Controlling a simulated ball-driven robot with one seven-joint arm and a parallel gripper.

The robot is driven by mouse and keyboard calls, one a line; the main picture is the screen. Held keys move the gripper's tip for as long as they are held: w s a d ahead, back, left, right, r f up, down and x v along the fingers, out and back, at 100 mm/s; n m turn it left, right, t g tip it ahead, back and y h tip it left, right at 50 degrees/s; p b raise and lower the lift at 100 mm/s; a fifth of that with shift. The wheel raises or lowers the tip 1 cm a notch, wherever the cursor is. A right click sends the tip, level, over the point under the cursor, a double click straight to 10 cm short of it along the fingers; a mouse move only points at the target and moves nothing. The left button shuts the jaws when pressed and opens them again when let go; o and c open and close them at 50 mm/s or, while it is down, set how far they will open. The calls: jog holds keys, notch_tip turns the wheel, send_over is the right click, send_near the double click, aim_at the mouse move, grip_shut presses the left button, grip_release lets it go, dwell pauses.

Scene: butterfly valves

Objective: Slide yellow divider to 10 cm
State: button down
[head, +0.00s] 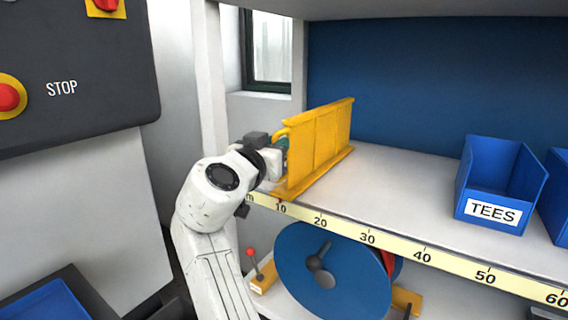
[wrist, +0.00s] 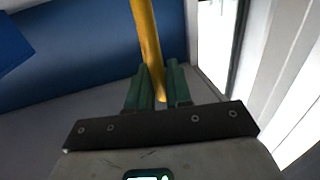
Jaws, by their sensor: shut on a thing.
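The yellow divider (head: 318,145) stands upright on the shelf, near the shelf's left end. Its front foot is by the 10 mark of the scale (head: 368,238) on the shelf's front edge. The exact contact is partly hidden by the fingers.
A blue bin labelled TEES (head: 492,212) stands to the right, with another blue bin (head: 557,195) beside it. The shelf between divider and bins is clear. A white post (head: 211,80) stands left of the shelf. A blue disc (head: 330,275) is below.

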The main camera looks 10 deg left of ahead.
jog(key=shift+a, duration=0.25)
jog(key=shift+r, duration=0.1)
jog(key=c, duration=1.5)
grip_release()
jog(key=shift+o, duration=1.4)
jog(key=shift+w+a, duration=0.1)
jog(key=shift+a, duration=0.1)
jog(key=s+a+b, duration=0.1)
jog(key=s, duration=0.9)
jog(key=shift+s+a, duration=0.25)
jog(key=shift+s, duration=0.1)
